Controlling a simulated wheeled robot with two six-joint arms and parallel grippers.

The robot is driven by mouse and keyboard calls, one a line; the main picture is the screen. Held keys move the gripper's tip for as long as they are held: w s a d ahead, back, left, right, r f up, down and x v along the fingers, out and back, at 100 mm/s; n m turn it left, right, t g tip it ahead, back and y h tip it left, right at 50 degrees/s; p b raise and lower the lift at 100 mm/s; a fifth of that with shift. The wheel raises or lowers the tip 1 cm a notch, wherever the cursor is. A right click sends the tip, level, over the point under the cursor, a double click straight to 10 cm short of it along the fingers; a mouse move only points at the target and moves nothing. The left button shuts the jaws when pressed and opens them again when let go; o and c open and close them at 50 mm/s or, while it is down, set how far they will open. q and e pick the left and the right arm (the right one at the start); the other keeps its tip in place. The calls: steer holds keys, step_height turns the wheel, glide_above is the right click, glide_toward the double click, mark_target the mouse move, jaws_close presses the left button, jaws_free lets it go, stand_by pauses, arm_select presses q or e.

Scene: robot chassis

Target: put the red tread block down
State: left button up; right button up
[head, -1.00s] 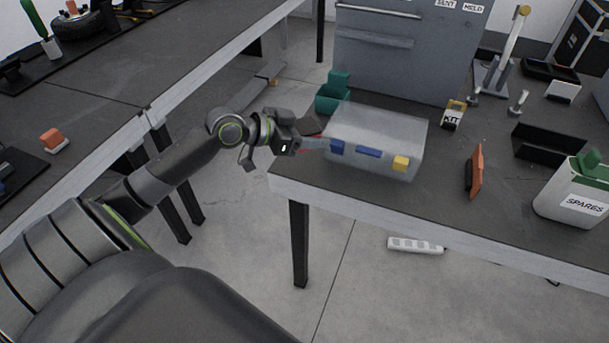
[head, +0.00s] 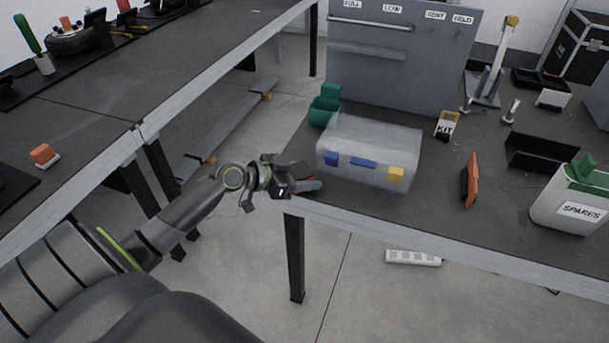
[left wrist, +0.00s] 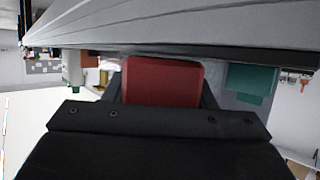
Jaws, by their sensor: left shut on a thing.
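My left gripper (head: 307,187) is shut on the red tread block (left wrist: 163,82), at the near left corner of the right-hand workbench (head: 480,235). In the head view only a small red part of the block (head: 313,184) shows beyond the dark gripper. In the left wrist view the block sits between the two fingers, close to a broad grey surface. I cannot tell whether the block touches the benchtop. My right gripper is not in view.
A clear box (head: 368,140) with blue and yellow latches stands just right of the gripper. A green bin (head: 324,108) is behind it. An orange piece (head: 470,182), a KIT box (head: 446,127) and a SPARES container (head: 570,205) stand farther right. Bare benchtop lies before the orange piece.

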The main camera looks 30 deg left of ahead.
arm_select(q)
steer(key=shift+f, duration=0.15)
steer(key=o, duration=1)
steer(key=shift+o, duration=0.2)
steer(key=shift+a+r, duration=0.1)
steer(key=shift+r, duration=0.15)
steer(key=v, duration=1.1)
steer(key=shift+s+a+r+b, duration=0.15)
steer(key=shift+s+b, duration=0.15)
steer(key=shift+s, duration=0.05)
